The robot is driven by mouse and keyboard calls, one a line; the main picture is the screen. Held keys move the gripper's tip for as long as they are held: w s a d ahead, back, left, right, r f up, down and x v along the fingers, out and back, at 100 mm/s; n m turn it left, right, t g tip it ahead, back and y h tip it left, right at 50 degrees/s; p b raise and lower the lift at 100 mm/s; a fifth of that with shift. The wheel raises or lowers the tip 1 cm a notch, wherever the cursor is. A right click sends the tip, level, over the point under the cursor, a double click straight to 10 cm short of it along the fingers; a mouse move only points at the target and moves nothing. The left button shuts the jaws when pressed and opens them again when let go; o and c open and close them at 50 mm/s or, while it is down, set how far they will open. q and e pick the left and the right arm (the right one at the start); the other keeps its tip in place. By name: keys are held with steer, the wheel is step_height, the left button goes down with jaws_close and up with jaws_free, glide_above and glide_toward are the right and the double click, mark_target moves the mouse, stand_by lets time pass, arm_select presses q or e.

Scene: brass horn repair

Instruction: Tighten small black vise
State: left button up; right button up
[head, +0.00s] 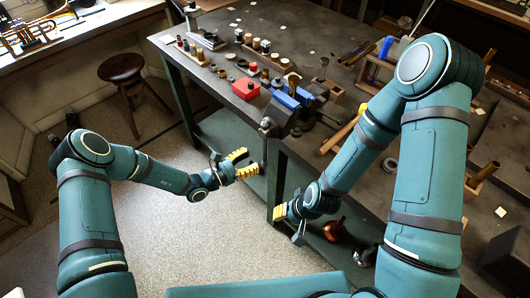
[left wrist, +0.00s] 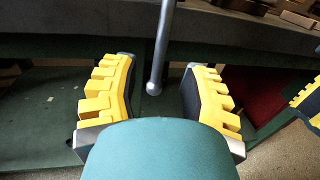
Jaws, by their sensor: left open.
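The small black vise (head: 277,117) is mounted at the front edge of the workbench, with blue jaw covers on top. Its grey handle bar hangs down and shows in the left wrist view (left wrist: 161,45), ending in a rounded knob. My left gripper (head: 246,163) is open, below and a little left of the vise in the head view. In the left wrist view its yellow fingers (left wrist: 155,100) stand on either side of the bar's lower end, with gaps to both. My right gripper (head: 288,218) is lower right, by the bench's lower shelf; its opening is unclear.
The workbench (head: 225,88) carries a red box (head: 246,89), small jars and tools left of the vise. A red round pot (head: 335,230) stands on the lower shelf. A dark stool (head: 121,68) is at the left. The floor in front is clear.

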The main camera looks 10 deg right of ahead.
mark_target(265, 161)
arm_select(q)
steer(key=x, duration=0.6)
jaws_close()
